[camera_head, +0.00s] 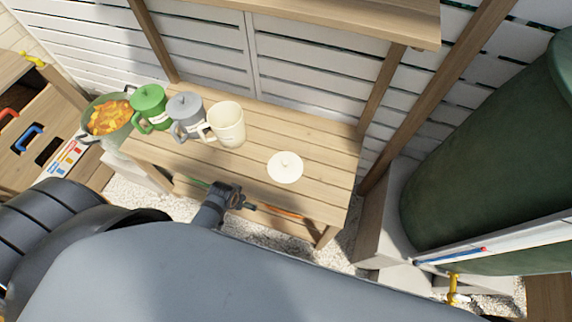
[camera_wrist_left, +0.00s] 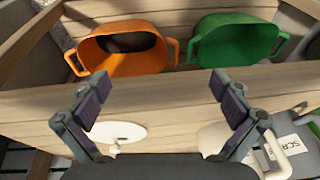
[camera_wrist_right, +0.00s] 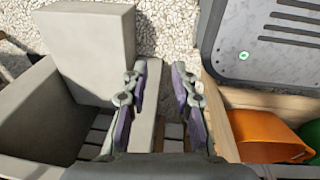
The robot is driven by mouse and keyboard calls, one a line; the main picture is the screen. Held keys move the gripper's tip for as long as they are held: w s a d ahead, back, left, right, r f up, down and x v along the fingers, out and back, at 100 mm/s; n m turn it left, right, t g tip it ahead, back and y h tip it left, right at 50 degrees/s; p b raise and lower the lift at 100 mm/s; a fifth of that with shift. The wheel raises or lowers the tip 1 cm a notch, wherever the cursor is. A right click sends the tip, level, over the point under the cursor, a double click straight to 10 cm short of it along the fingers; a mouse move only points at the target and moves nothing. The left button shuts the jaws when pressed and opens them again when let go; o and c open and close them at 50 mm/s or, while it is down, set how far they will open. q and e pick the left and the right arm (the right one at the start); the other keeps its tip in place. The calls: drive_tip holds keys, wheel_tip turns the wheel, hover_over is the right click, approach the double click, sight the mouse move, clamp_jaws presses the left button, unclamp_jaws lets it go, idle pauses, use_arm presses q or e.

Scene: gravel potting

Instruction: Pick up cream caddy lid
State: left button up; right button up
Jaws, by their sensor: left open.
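The cream caddy lid (camera_head: 285,166) lies on the right part of the slatted wooden table, a flat round disc with a small knob. It also shows at the lower left of the left wrist view (camera_wrist_left: 122,133), partly behind a finger. The cream caddy (camera_head: 227,124) stands uncovered to its left. My left gripper (camera_head: 243,201) is at the table's front edge, in front and left of the lid, apart from it. It is open and empty in its wrist view (camera_wrist_left: 160,92). My right gripper (camera_wrist_right: 158,88) is open and empty in its wrist view; the head view hides it.
A pot of orange and yellow pieces (camera_head: 108,118) is at the far left. Orange (camera_wrist_left: 120,50) and green (camera_wrist_left: 236,42) tubs sit below the tabletop. A big dark green tank (camera_head: 490,150) stands right.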

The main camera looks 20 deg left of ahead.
use_arm(q)
drive_tip(key=w+d+r+m, duration=0.1)
drive_tip(key=w+d+r, duration=0.15)
drive_tip(key=r, duration=0.95)
drive_tip(key=m+h+p, duration=0.1)
drive_tip(key=m+h, duration=0.3)
drive_tip(key=m, duration=0.4)
approach(285, 162)
drive_tip(key=x, duration=0.5)
drive_tip(key=shift+s+a+f, duration=0.2)
drive_tip(key=shift+s+a, duration=0.05)
drive_tip(key=shift+w+d+b+x, duration=0.15)
drive_tip(key=shift+b+x, duration=0.1)
drive_tip(key=shift+x, duration=1.1)
drive_tip(key=shift+w+d+b+x, duration=0.15)
drive_tip(key=shift+b+x, duration=0.1)
drive_tip(key=shift+x, duration=1.05)
drive_tip(key=shift+r, duration=0.2)
